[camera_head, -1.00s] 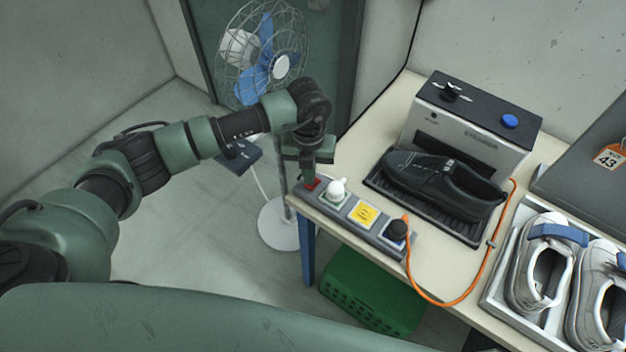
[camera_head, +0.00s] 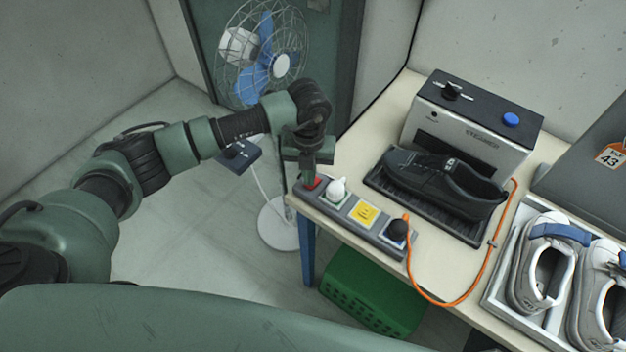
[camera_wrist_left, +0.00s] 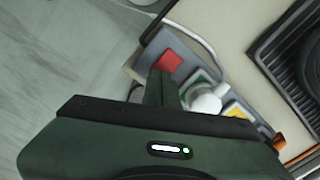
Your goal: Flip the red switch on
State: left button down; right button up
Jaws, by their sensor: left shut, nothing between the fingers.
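The red switch (camera_head: 312,183) sits at the left end of a grey power strip (camera_head: 376,240) along the table's front-left edge. My left gripper (camera_head: 309,178) is shut and empty, pointing down right at the switch. In the left wrist view the red switch (camera_wrist_left: 169,61) shows just past the tips of the closed fingers (camera_wrist_left: 162,77). Whether the fingertips touch it I cannot tell. The switch's tilt is too small to read. My right gripper is not in view.
A steamer (camera_head: 468,130), a black shoe (camera_head: 440,178) and white shoes (camera_head: 545,262) stand to the right. A fan (camera_head: 262,60) stands behind my arm.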

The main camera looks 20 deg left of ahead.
pick_arm(q)
jog(key=shift+f+b, duration=0.6)
jog(key=shift+f, duration=0.2)
jog(key=shift+s, duration=0.1)
jog(key=shift+r+p, duration=0.65)
jog(key=shift+r, duration=0.15)
jog(key=shift+r+p, duration=1.6)
jog(key=shift+r, duration=1.15)
